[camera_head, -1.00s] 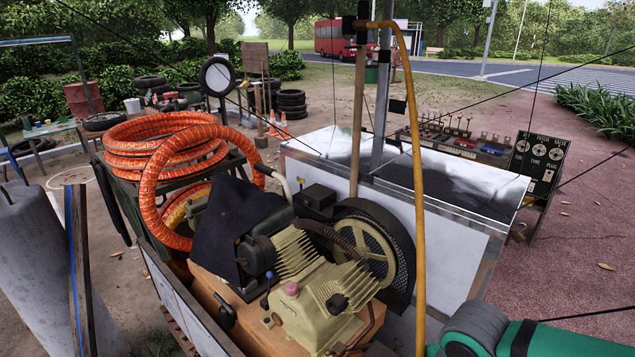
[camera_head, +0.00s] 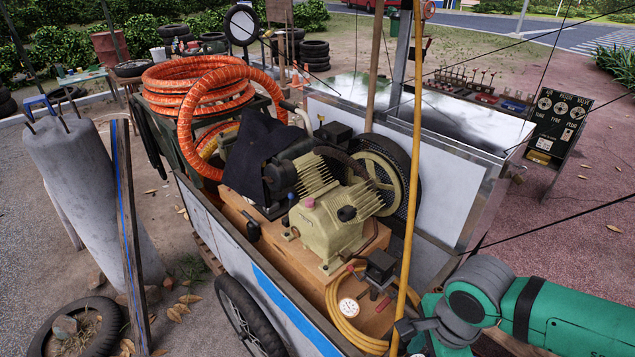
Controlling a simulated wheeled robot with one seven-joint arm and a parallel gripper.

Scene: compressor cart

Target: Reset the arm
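My arm shows at the lower right as a green link and grey joints, in front of the cart's front right corner. I cannot make out my gripper or its fingers in the head view. The compressor cart (camera_head: 205,215) stands in the middle. It carries a beige compressor (camera_head: 330,220) with a black-guarded flywheel (camera_head: 385,180) and a dark cloth (camera_head: 255,155) beside it. A yellow hose coil with a gauge (camera_head: 348,308) lies at the cart's front end, close to my arm in the picture.
A yellow upright pole (camera_head: 412,150) rises just left of my arm. Orange hose (camera_head: 190,85) is coiled at the cart's back left. Black cables cross the right side, above open reddish ground (camera_head: 590,240).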

